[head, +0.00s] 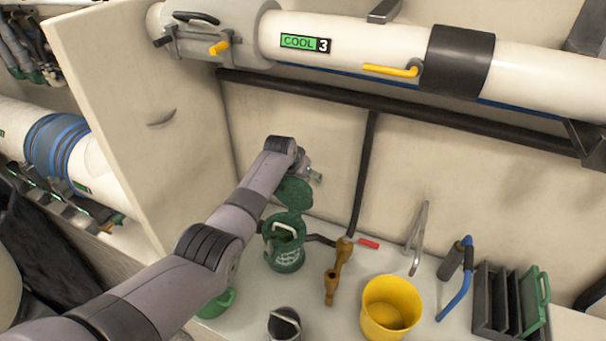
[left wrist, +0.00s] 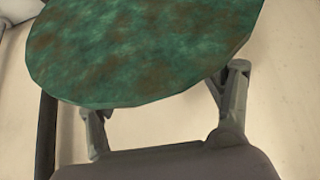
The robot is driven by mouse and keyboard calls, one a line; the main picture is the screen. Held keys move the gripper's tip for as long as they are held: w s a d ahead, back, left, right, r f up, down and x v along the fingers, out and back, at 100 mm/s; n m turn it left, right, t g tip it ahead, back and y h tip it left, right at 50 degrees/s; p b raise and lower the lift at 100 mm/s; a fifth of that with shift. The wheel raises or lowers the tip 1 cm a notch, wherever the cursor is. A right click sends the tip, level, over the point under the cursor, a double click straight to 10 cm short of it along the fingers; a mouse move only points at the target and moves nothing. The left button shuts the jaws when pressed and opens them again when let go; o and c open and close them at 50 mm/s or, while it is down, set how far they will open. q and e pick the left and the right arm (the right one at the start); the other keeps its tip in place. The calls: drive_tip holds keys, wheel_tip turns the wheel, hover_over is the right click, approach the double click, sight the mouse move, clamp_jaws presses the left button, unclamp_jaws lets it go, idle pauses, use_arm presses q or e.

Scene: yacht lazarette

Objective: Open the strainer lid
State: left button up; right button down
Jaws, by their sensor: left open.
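The green strainer (head: 285,258) stands on the bench, its top open, with a pale handle (head: 285,228) showing inside. Its round green lid (head: 294,192) is swung up and stands steeply tilted at the strainer's back edge. The lid also fills the top of the left wrist view (left wrist: 140,45), mottled green and brown. My left gripper (head: 315,176) is just behind and above the lid. In the left wrist view its fingers (left wrist: 165,105) are spread apart and partly hidden by the lid; I cannot tell whether they touch it. My right gripper is not in view.
A brass valve (head: 337,270) with a red handle (head: 369,243) is right of the strainer. A yellow bucket (head: 390,310), a dark cup (head: 284,325) and a green bowl (head: 217,303) stand in front. A dark hose (head: 362,180) runs up the wall behind.

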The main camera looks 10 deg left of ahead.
use_arm(q)
wheel_tip(320, 180, up, 10)
hover_over(292, 179)
drive_tip(key=shift+f, duration=0.1)
idle(0.6)
